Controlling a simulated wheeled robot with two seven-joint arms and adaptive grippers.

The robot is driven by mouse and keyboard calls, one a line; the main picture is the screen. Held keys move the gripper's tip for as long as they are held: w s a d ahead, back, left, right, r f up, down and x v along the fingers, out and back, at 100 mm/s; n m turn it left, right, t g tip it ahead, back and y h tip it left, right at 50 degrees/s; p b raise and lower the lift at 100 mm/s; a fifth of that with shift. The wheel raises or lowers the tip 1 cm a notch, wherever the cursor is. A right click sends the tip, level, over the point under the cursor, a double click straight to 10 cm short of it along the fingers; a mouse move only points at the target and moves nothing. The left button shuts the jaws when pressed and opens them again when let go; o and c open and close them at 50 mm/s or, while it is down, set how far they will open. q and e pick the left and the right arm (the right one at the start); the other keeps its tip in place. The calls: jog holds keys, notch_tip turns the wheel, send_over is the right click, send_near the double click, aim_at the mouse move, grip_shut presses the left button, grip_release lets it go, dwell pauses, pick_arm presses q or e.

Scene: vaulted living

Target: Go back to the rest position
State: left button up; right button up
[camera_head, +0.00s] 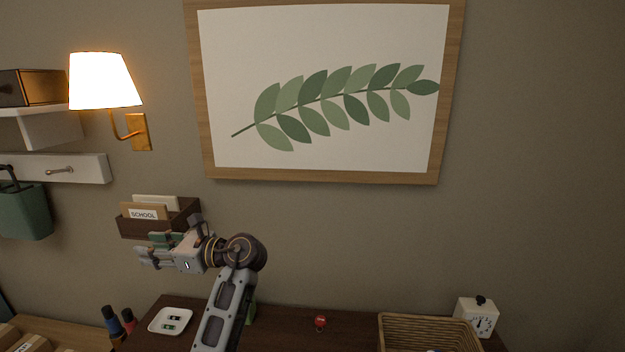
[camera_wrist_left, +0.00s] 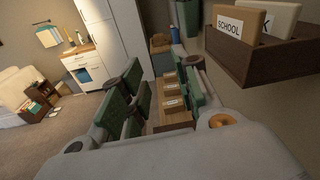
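My left gripper (camera_head: 152,247) is raised in front of the wall, just below a dark wooden wall holder (camera_head: 186,217) with a "SCHOOL" card (camera_head: 144,212). In the left wrist view its green-padded fingers (camera_wrist_left: 160,98) are spread apart with nothing held between them. The holder (camera_wrist_left: 262,58) is at the upper right there, close beside the fingers; I cannot tell whether they touch. My right gripper is not in view.
Below is a dark tabletop (camera_head: 282,326) with a white dish (camera_head: 171,321) holding small items, a red object (camera_head: 320,322), a wicker basket (camera_head: 428,331) and a white clock (camera_head: 477,317). A lit lamp (camera_head: 104,82) and framed leaf picture (camera_head: 325,175) hang above.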

pick_arm(q)
jog(key=s+d+f+n+t+h, duration=0.1)
jog(key=s+f+n+h, duration=0.25)
jog(key=f, duration=0.85)
jog(key=s+d+f+n+t+h, duration=0.1)
jog(key=s+f+n+t+h, duration=0.25)
jog(key=f, duration=0.95)
jog(key=s+d+f+n+g+h, duration=0.2)
jog(key=s+d+f+n+h, duration=0.35)
jog(key=s, duration=0.25)
jog(key=s+d+f+n+g+h, duration=0.1)
jog(key=s+d+f+n+h, duration=0.4)
jog(key=s, duration=0.4)
notch_tip(320, 180, down, 32)
jog(key=s+m+g, duration=0.1)
jog(key=s+g, duration=0.1)
jog(key=s, duration=0.1)
jog(key=s+a+f, duration=0.3)
jog(key=s+f, duration=1.6)
jog(key=s, duration=0.2)
jog(key=shift+s+a+f+g, duration=0.2)
jog(key=shift+s+g, duration=0.15)
jog(key=shift+g, duration=0.1)
